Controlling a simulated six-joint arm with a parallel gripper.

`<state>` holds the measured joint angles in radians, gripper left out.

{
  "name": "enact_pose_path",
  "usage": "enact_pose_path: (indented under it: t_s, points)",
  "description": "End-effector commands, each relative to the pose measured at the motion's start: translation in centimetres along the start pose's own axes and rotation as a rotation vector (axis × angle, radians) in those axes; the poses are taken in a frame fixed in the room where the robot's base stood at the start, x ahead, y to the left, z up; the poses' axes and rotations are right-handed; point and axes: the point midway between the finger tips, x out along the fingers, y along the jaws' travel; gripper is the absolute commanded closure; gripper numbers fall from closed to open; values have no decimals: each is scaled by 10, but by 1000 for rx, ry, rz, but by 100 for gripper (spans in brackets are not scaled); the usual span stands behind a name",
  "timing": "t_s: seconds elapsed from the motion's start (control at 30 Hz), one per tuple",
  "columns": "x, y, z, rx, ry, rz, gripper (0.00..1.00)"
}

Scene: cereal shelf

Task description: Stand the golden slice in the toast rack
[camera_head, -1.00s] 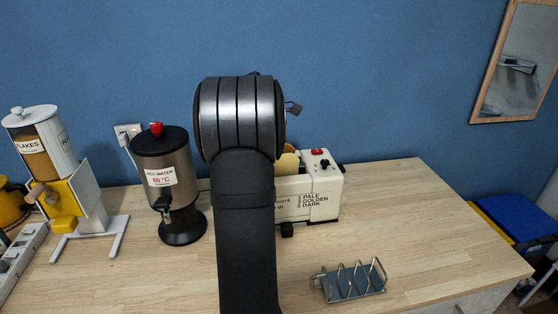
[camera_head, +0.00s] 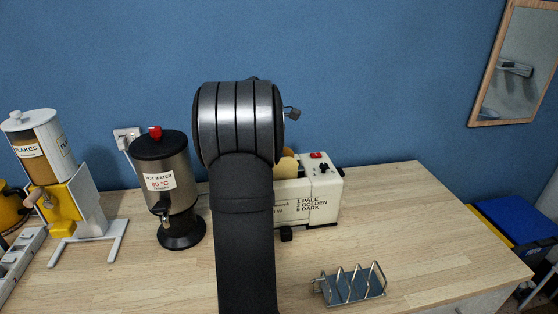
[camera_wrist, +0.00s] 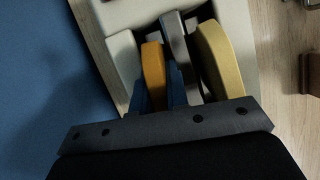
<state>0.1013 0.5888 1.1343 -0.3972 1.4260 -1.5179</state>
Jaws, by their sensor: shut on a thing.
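The orange-golden slice (camera_wrist: 153,72) stands in a slot of the white toaster (camera_head: 322,202). In the wrist view my gripper (camera_wrist: 158,92) has its blue fingers on either side of this slice and is shut on it. A paler yellow slice (camera_wrist: 221,62) stands in the other slot, beyond a grey divider. In the head view my arm hides the gripper and the left part of the toaster; a tan slice edge (camera_head: 287,167) shows beside the arm. The wire toast rack (camera_head: 352,285) stands empty on the counter, at the front right.
A hot water urn (camera_head: 170,190) stands left of my arm, with a flakes dispenser (camera_head: 70,200) farther left. The wooden counter (camera_head: 415,225) is clear between toaster and rack. A blue wall (camera_head: 380,80) rises behind the toaster.

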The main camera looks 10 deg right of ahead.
Motion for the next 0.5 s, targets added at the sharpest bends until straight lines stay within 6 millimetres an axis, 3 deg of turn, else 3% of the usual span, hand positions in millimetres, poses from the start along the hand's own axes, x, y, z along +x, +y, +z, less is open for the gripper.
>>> enact_pose_path:
  t_s: [0.17, 0.5]
  points:
    - [-19, 1, 8, 3, 0, 4, 100]
    - [-79, 1, 33, 3, 0, 0, 100]
